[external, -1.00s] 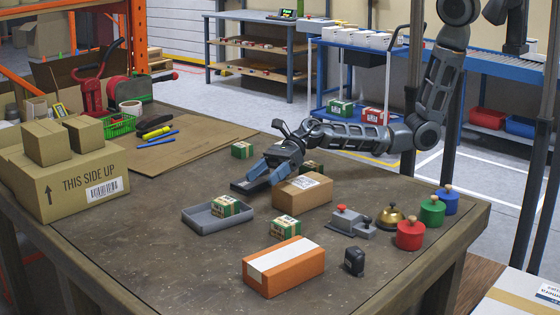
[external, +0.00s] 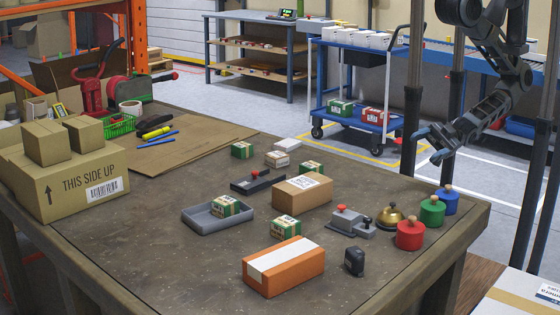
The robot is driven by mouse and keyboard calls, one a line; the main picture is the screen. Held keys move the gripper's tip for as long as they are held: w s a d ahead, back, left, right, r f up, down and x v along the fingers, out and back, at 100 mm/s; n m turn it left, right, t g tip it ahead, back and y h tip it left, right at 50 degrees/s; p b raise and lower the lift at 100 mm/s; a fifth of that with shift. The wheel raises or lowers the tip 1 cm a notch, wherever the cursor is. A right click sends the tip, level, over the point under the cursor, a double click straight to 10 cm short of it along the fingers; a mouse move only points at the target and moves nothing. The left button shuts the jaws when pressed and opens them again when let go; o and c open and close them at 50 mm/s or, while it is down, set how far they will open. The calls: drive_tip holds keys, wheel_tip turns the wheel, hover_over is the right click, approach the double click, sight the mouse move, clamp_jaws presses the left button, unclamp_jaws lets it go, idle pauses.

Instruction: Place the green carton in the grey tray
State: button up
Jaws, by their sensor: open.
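The grey tray (external: 190,219) sits on the table left of centre. One green carton (external: 226,206) is inside it, towards its right side. Other green cartons stand on the table: one right of the tray (external: 286,228), one behind near the cardboard sheet (external: 242,150), and one behind the brown box (external: 312,168), partly hidden. My gripper (external: 431,146) is open and empty. It is held back at the right, beyond the table's far edge and clear of every carton.
A brown box (external: 302,194) and an orange box (external: 284,266) stand near the middle. A bell (external: 389,217) and coloured knobbed weights (external: 410,236) stand at right. The left front table is clear.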

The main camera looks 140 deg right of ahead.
drive_tip(key=s+d+r+m+g+y, duration=0.1)
drive_tip(key=s+m, duration=0.1)
drive_tip(key=s, duration=0.3)
drive_tip(key=s+d+r+m+g+y, duration=0.1)
drive_tip(key=s+d+m+g, duration=0.1)
drive_tip(key=s, duration=0.4)
drive_tip(key=shift+d+m, duration=0.25)
drive_tip(key=shift+m, duration=0.15)
